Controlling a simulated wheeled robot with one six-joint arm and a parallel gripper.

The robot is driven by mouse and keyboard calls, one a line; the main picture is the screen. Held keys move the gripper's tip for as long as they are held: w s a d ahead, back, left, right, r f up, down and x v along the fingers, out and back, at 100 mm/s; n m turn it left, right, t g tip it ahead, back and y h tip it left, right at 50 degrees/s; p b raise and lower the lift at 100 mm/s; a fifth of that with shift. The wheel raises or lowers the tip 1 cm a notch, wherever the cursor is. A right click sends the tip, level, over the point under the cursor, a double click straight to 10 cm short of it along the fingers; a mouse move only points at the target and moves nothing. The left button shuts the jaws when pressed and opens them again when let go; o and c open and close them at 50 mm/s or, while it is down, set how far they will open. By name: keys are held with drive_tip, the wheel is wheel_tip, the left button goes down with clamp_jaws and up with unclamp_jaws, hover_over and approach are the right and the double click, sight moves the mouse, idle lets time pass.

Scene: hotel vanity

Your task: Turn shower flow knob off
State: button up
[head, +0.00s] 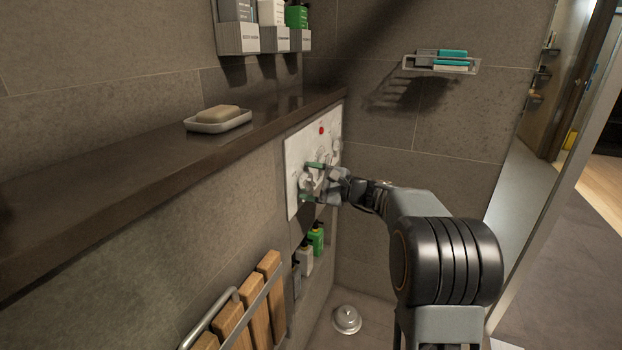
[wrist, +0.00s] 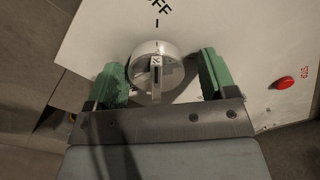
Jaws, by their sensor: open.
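The shower flow knob (wrist: 157,62) is a round chrome knob with a raised grip on a white panel (wrist: 225,30). Part of an "OFF" label and a short mark show above it in the wrist view. My gripper (wrist: 162,80) is open, with one green finger on each side of the knob. A gap shows between the knob and the right finger; the left finger is very close to it, and I cannot tell whether it touches. In the head view my gripper (head: 315,180) is at the white panel (head: 293,165) and hides much of the knob.
A red button (wrist: 284,83) is on the panel to the right. A dark ledge (head: 110,165) with a soap dish (head: 218,124) runs along the wall. Bottles (head: 316,240) and a folded wooden seat (head: 250,310) are below. A glass screen (head: 560,190) stands at right.

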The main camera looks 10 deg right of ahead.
drive_tip(key=p+v, duration=0.2)
drive_tip(key=v, duration=1.1)
drive_tip(key=shift+s+d+p, duration=0.3)
drive_tip(key=shift+p, duration=0.05)
